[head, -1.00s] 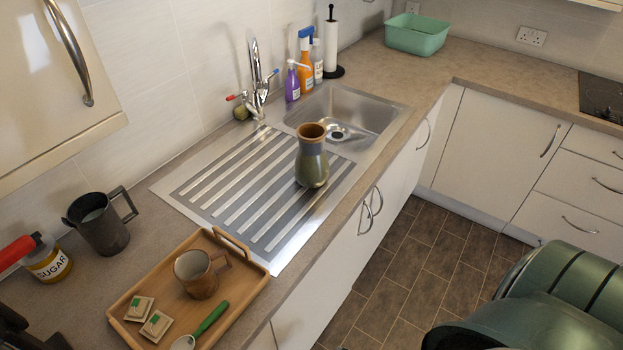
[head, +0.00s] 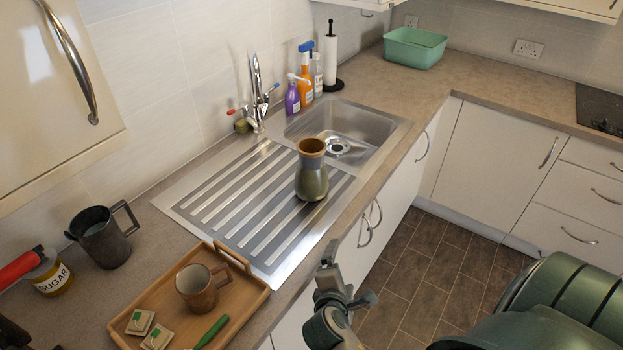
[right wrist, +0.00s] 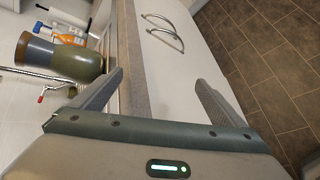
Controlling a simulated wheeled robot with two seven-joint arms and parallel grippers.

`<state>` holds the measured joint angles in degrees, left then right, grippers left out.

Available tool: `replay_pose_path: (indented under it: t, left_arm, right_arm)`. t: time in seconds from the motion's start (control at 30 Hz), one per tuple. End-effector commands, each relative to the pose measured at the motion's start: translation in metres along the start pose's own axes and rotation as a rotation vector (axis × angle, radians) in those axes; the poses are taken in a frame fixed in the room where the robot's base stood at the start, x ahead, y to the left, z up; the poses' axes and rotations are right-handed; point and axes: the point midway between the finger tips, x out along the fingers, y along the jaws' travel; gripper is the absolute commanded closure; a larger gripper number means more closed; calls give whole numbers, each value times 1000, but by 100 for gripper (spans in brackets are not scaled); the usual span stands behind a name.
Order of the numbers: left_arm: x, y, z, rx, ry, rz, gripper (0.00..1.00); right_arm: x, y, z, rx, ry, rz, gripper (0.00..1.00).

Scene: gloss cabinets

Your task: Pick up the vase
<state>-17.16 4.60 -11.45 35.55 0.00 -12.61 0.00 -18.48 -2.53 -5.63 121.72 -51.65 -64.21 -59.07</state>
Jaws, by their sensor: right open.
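The vase (head: 311,170) stands upright on the ribbed drainboard of the sink, near its front edge. It has a brown rim, a grey-blue neck and an olive green body. My right gripper (head: 342,276) is in front of the counter, lower in the picture than the vase and apart from it. In the right wrist view the vase (right wrist: 62,60) appears sideways at the upper left, beyond the left finger. The open, empty fingers of the right gripper (right wrist: 162,92) face the counter edge and cabinet front. My left gripper is not in view.
A wooden tray (head: 256,297) with a brown mug (head: 197,288) lies left of my right gripper. The sink bowl (head: 365,129) and tap (head: 258,95) are behind the vase. Bottles (head: 305,72) stand at the wall. A metal jug (head: 104,238) is at the left.

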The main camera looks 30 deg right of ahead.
Motion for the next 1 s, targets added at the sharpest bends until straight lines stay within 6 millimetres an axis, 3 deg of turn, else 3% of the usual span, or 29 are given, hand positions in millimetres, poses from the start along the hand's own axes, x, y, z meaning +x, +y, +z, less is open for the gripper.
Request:
replay_pose_path:
  t: [0.27,0.6,0.8,1.0]
  left_arm:
    - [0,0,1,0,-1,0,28]
    - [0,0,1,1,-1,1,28]
    - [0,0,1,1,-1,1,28]
    - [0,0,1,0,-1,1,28]
  right_arm:
    - [12,50,-12,-383,-124,159,6]
    - [11,123,-49,-990,-350,332,6]
    - [8,139,-61,-1136,-410,363,6]
    - [8,140,-61,-1144,-413,365,6]
